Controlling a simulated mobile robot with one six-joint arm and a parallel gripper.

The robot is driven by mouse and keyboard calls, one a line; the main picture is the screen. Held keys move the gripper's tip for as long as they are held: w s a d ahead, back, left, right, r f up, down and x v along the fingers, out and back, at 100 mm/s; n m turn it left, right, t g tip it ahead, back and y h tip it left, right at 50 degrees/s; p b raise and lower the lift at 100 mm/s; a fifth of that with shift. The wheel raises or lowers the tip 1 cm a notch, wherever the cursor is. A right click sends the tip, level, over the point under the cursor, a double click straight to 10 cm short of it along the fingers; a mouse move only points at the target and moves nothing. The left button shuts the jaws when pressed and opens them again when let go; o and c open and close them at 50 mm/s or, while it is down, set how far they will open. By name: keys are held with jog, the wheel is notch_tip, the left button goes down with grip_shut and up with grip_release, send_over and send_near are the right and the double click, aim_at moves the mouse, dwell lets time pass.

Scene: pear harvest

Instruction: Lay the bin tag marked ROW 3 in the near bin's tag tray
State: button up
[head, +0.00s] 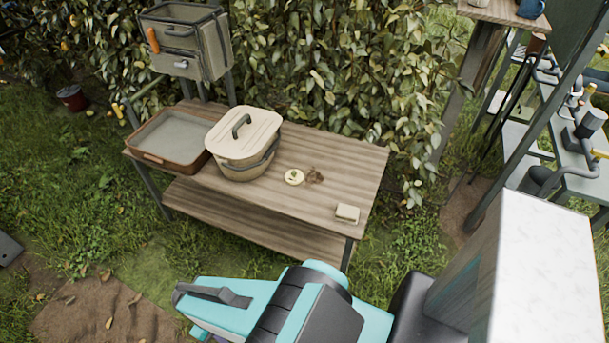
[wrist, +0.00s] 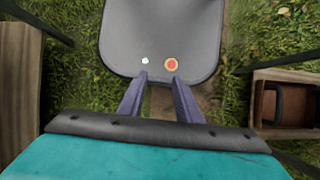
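My gripper (wrist: 159,77) shows in the wrist view, its two purple-grey fingers apart with nothing between them. The fingertips overlap the lower edge of a grey, round-cornered surface (wrist: 160,35) in the picture. No ROW 3 lettering is readable, and I cannot pick out the tag or the near bin's tag tray. In the head view my turquoise arm fills the bottom; the fingertips cannot be made out.
A wooden bench (head: 330,158) holds a brown-rimmed tray (head: 165,160), a lidded tan pot (head: 243,145), a pale disc (head: 294,177) and a small pale block (head: 347,213). In the wrist view, a wooden edge (wrist: 18,90) is left and a wooden box (wrist: 285,75) right.

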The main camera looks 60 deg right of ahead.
jog(key=shift+a, duration=0.15)
jog(key=shift+o, duration=1.2)
jog(key=shift+n, duration=0.3)
